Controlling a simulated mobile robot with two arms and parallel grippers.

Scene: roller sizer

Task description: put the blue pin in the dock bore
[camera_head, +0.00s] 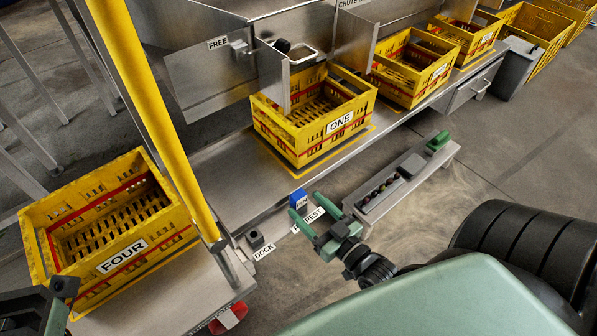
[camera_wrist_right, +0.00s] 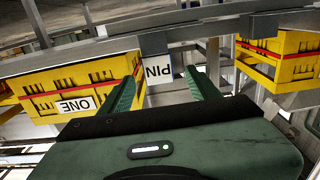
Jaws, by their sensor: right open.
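The blue pin (camera_head: 298,198) stands upright at the bench's front edge, by a partly covered label ending in REST. The dock (camera_head: 256,240) is a small dark block to its left, beside the DOCK label; its bore is too small to make out. My right gripper (camera_head: 304,204) is open, its green fingers pointing at the pin from the front right. In the right wrist view a white PIN label (camera_wrist_right: 159,70) shows upside down between the spread fingers (camera_wrist_right: 160,88); no blue is visible there. Part of my left arm shows at the lower left; its jaws are unclear.
Yellow crate ONE (camera_head: 338,124) stands behind the pin. Crate FOUR (camera_head: 122,257) is at the left, near a yellow post (camera_head: 160,110). Bare bench lies behind the dock.

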